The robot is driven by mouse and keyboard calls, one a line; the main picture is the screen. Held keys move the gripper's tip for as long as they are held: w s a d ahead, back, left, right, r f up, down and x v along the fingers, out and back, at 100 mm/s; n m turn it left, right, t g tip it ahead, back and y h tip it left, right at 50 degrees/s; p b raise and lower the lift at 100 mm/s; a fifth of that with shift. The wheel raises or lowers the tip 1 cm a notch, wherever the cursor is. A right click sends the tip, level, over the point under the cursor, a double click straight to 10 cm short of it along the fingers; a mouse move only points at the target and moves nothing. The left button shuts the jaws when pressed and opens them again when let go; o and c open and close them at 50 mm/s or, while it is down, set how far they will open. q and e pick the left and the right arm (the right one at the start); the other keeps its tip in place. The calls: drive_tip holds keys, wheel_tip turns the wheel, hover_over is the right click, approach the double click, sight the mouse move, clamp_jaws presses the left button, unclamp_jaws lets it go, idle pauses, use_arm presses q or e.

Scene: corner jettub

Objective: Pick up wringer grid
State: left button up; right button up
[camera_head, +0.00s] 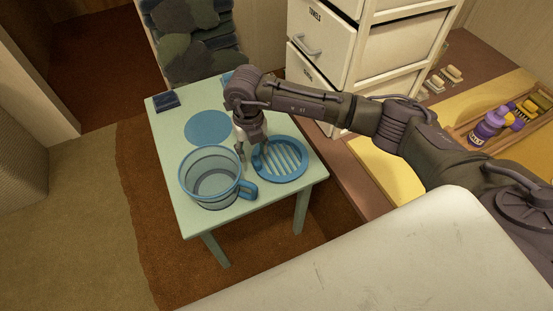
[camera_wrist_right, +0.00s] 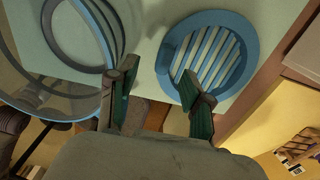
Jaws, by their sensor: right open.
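The wringer grid is a round blue ring with pale slats (camera_head: 282,160); it lies flat on the light green table (camera_head: 168,140), near its right edge. It also shows in the right wrist view (camera_wrist_right: 246,35), ahead of the fingers. My right gripper (camera_head: 254,160) points down just left of the grid in the head view, above the table. In the right wrist view its two green-padded fingers (camera_wrist_right: 160,98) are apart with nothing between them. The right finger overlaps the grid's lower edge in that picture; contact cannot be told. My left gripper is not in view.
A clear blue-rimmed bucket with a handle (camera_head: 212,178) stands on the table close left of the gripper. A flat blue disc (camera_head: 208,128) and a small dark blue block (camera_head: 166,101) lie behind. White drawers (camera_head: 325,45) stand behind right.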

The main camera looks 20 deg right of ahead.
sight(256, 160)
drive_tip(key=f, duration=0.5)
drive_tip(key=shift+d+f+b, duration=0.3)
drive_tip(key=shift+f, duration=0.05)
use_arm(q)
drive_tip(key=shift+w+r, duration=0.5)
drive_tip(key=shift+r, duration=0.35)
use_arm(e)
clamp_jaws()
